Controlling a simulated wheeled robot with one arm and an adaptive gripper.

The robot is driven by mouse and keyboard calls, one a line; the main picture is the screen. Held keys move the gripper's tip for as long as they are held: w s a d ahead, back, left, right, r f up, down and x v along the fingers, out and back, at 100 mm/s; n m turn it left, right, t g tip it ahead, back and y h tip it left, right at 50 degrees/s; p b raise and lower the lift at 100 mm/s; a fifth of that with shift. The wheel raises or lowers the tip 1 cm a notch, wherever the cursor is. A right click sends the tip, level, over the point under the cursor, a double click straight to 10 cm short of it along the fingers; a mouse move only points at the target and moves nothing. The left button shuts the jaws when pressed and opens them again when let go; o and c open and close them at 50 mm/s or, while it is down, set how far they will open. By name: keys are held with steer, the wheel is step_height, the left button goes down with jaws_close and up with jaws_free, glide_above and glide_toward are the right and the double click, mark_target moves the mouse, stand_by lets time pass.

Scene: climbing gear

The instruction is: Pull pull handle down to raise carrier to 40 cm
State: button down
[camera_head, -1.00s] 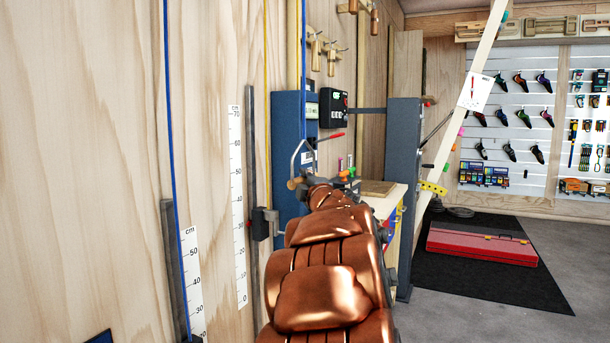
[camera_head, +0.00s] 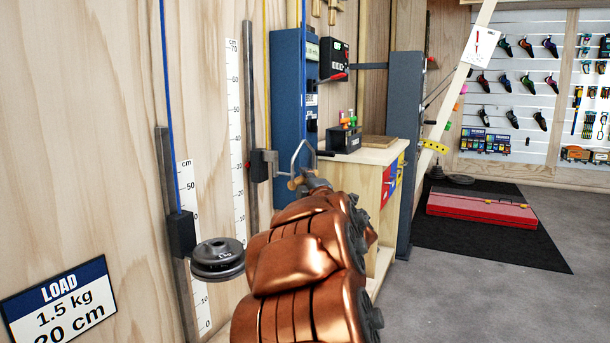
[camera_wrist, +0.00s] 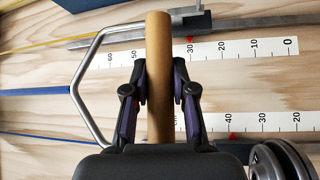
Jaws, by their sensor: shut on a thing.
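My gripper (camera_wrist: 160,82) is shut on the wooden bar of the pull handle (camera_wrist: 159,40), which has a bent metal bail joined to a blue cord. In the head view the handle (camera_head: 300,160) shows just beyond my copper-coloured arm. The carrier (camera_head: 182,235) is a dark block with round weight plates (camera_head: 217,258) on the left rail, hung from a blue cord. It sits beside the left scale, below the 50 mark; its exact reading is hard to tell. In the wrist view the plates (camera_wrist: 280,160) show at lower right, and a red mark is near 40 on that scale.
A second rail holds a black block (camera_head: 262,165) beside a taller scale (camera_head: 236,140). A LOAD sign (camera_head: 60,303) is at lower left. A workbench (camera_head: 370,160) and blue post (camera_head: 405,150) stand right of the handle.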

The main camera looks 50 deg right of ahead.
steer(key=shift+f, duration=0.6)
steer(key=c, duration=1.2)
jaws_free()
steer(key=shift+o, duration=1.4)
steer(key=shift+r, duration=0.25)
steer(key=v, duration=1.2)
steer(key=shift+r, duration=0.1)
